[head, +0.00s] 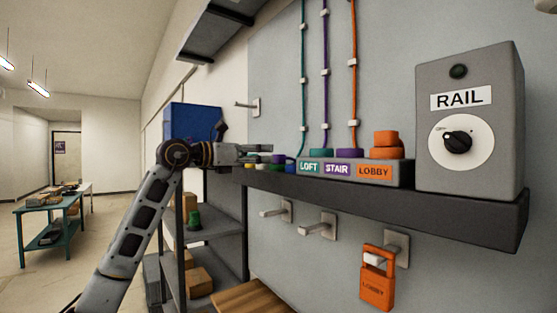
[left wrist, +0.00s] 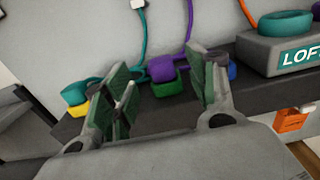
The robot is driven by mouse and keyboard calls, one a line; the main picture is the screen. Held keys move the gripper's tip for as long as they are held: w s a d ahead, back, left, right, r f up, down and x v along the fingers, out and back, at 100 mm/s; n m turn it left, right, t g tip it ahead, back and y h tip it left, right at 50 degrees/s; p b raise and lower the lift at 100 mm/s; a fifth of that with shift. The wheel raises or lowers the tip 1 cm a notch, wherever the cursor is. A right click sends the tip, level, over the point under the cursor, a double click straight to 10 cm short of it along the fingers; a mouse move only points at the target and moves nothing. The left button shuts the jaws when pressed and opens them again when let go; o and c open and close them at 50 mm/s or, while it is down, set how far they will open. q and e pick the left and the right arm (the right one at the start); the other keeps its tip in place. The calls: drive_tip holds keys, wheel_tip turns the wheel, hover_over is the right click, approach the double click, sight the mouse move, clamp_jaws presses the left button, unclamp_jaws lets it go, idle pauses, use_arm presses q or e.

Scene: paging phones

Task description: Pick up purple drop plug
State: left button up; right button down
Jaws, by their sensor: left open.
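The purple drop plug (left wrist: 161,69) shows in the left wrist view on a purple cord, seated on a green block (left wrist: 166,86) on the dark shelf. In the head view the purple plug (head: 278,158) is small, at the shelf's left end. My left gripper (left wrist: 163,80) is open and empty. Its fingers appear on either side of the purple plug in the wrist view, with the plug beyond them; I cannot tell the remaining gap. In the head view the left gripper (head: 268,151) hovers just above the shelf's left end. My right gripper is not in view.
A teal plug (left wrist: 75,93) sits on a yellow block left of the purple one. The dark shelf (head: 450,203) also bears a LOFT/STAIR/LOBBY block (head: 339,180) and a grey RAIL box (head: 468,180). An orange LOBBY tag (head: 376,289) hangs below. Cords run up the wall.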

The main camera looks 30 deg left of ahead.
sight(279, 162)
use_arm(q)
drive_tip(key=shift+p+x, duration=0.3)
drive_tip(key=shift+x, duration=0.85)
drive_tip(key=shift+w, duration=0.1)
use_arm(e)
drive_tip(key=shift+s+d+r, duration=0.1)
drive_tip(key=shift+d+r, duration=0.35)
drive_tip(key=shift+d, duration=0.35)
use_arm(q)
drive_tip(key=shift+w, duration=0.1)
drive_tip(key=shift+p+x, duration=0.7)
drive_tip(key=shift+x, duration=0.45)
drive_tip(key=shift+p+x, duration=0.5)
drive_tip(key=shift+x, duration=0.9)
drive_tip(key=shift+f, duration=0.15)
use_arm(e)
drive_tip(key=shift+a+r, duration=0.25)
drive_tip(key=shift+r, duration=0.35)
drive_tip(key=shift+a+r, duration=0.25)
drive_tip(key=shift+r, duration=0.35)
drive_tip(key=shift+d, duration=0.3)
